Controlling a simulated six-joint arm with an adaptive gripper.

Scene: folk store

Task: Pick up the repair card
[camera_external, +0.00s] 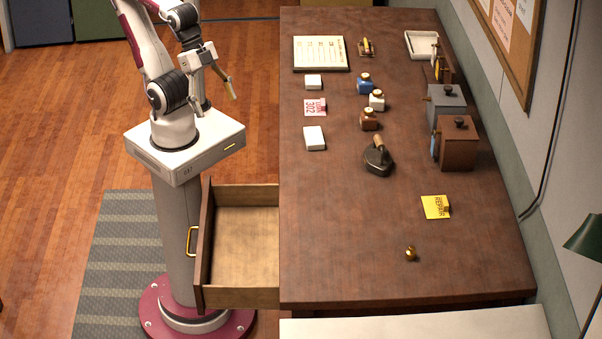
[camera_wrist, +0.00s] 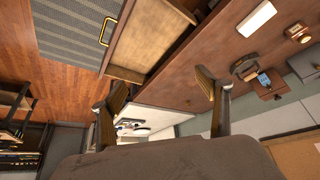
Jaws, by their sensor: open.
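The repair card is a small yellow card (camera_external: 434,207) marked "REPAIR". It lies on the dark wooden table at the right, with a small dark thing at its right edge. I cannot make it out in the wrist view. My gripper (camera_external: 222,82) is open and empty, in the air above my base and left of the table, well away from the card. In the wrist view my gripper's two fingers (camera_wrist: 160,96) stand wide apart with nothing between them.
An open, empty drawer (camera_external: 243,246) juts from the table's left side. A small brass bell (camera_external: 410,253) stands in front of the card. A black iron (camera_external: 378,160), bottles and boxes (camera_external: 457,147) stand farther back. The table's front left is clear.

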